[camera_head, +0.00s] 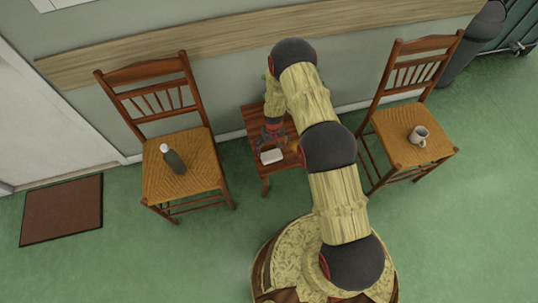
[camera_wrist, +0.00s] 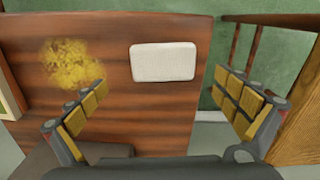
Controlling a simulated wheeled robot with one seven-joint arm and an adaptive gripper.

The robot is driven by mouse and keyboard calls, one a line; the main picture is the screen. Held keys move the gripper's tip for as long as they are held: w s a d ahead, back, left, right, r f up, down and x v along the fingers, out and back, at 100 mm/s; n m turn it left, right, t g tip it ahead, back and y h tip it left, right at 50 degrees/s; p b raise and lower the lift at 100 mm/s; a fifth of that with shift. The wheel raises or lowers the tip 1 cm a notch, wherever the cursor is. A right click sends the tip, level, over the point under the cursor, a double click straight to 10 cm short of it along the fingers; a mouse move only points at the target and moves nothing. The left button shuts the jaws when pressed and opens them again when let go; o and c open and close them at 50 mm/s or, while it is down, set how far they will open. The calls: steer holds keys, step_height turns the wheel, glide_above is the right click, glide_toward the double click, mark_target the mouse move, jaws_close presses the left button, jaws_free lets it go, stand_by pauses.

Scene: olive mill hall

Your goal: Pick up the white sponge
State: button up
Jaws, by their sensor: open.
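The white sponge (camera_head: 271,156) lies on a small wooden table (camera_head: 265,176) between two chairs, near the table's front edge. In the wrist view it is a pale, rounded rectangle (camera_wrist: 163,62), uncovered, between the lines of the two fingers and a little nearer the right one. My gripper (camera_head: 273,138) is over the table, close to the sponge. In the wrist view my gripper (camera_wrist: 160,85) is spread wide with yellow-padded fingers and nothing between them. I cannot tell its exact height above the sponge.
A rough yellow clump (camera_wrist: 72,62) lies on the table by the left finger. A chair (camera_head: 180,195) at left holds a dark bottle (camera_head: 174,160). A chair (camera_head: 405,153) at right holds a mug (camera_head: 418,135). The wall is close behind.

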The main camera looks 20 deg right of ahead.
mark_target(271, 155)
steer(key=f+b, duration=0.1)
steer(key=f, duration=0.3)
steer(key=f+b, duration=0.1)
steer(key=f, duration=0.2)
steer(key=shift+a+b, duration=0.25)
steer(key=shift+b, duration=0.1)
steer(key=shift+c, duration=0.7)
steer(key=c, duration=0.7)
steer(key=shift+c, duration=0.4)
